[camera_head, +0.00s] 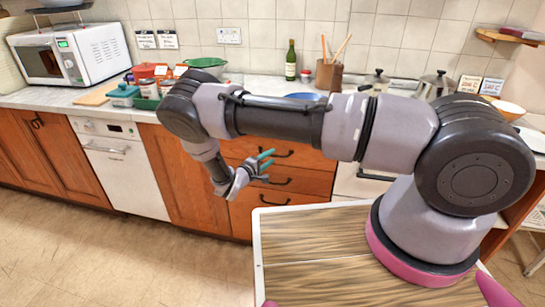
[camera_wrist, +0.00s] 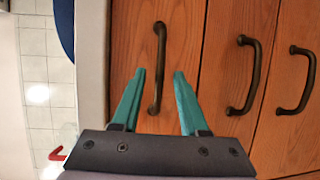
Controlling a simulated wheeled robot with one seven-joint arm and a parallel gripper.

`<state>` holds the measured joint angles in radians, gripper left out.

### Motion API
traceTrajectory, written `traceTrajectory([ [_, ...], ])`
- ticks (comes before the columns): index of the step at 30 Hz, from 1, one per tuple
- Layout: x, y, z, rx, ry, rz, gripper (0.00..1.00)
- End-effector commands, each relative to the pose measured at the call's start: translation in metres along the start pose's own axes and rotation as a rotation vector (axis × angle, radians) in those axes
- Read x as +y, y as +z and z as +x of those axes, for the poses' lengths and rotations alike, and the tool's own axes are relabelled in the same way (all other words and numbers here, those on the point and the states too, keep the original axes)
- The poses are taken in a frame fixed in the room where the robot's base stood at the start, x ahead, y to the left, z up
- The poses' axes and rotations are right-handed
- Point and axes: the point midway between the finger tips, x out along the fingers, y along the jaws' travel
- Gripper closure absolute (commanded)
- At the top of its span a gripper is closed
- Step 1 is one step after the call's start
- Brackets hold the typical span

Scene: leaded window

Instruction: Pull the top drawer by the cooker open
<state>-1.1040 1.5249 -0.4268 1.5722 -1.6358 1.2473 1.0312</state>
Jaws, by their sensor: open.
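The top drawer (camera_head: 312,161) is a wooden front under the counter, left of the white cooker (camera_head: 350,184). It looks shut. Its dark bar handle (camera_head: 283,154) is partly hidden behind my fingers in the head view. My gripper (camera_head: 267,165) is open, with teal fingers pointing at the drawer stack. In the wrist view, the top drawer (camera_wrist: 185,40) is the front nearest the counter edge, and its handle (camera_wrist: 158,62) lies between the open fingertips (camera_wrist: 159,73). The fingers are on either side of it in the picture; I cannot tell whether they touch it.
Two lower drawers with like handles (camera_wrist: 245,75) (camera_wrist: 297,80) lie below. A white dishwasher (camera_head: 122,165) stands to the left. The counter (camera_head: 60,97) above holds a microwave (camera_head: 75,55), a green bottle (camera_head: 291,62) and pots (camera_head: 437,86). Open floor (camera_head: 120,250) lies at front left.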

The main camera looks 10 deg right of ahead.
Motion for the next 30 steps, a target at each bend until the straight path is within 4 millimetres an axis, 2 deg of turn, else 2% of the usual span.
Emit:
traceTrajectory([
  [1,0.000,0.001,0.008,-0.003,0.000,0.001,0.56],
  [6,0.000,0.001,0.021,-0.002,0.000,0.000,0.56],
  [15,0.000,0.001,0.023,-0.001,0.000,0.000,0.56],
  [16,0.000,0.001,0.023,-0.001,0.000,0.000,0.64],
  [18,0.000,0.000,0.023,-0.001,0.000,0.000,0.91],
  [19,0.000,0.001,0.023,-0.001,0.000,0.000,1.00],
  [30,0.000,0.001,0.022,-0.001,-0.001,0.000,1.00],
])
